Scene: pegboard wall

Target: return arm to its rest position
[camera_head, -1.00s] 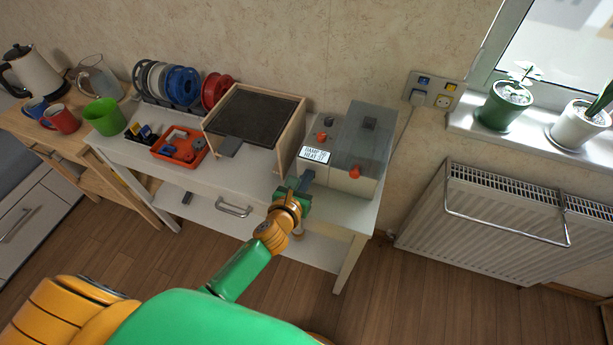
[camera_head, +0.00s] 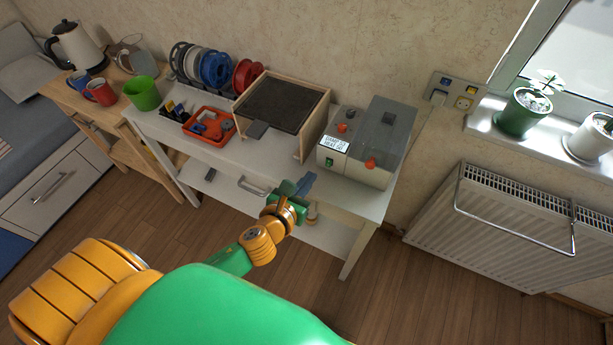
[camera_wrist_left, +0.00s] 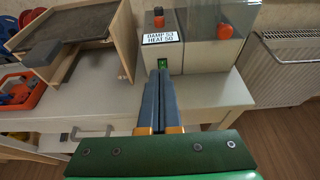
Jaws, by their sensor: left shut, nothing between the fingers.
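My left arm reaches in from the lower left in the head view. Beyond the fingertips stands a grey machine (camera_head: 362,150) with red knobs, a green switch (camera_wrist_left: 162,65) and a label reading "DAMP 53 HEAT 50" (camera_wrist_left: 161,37). My right gripper is in neither view.
A wooden frame with a dark panel (camera_head: 284,105), a red tray (camera_head: 208,126) and several spools (camera_head: 214,70) are on the table. A green cup (camera_head: 142,93) stands left. A radiator (camera_head: 490,225) is under the window at right. The floor in front is open.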

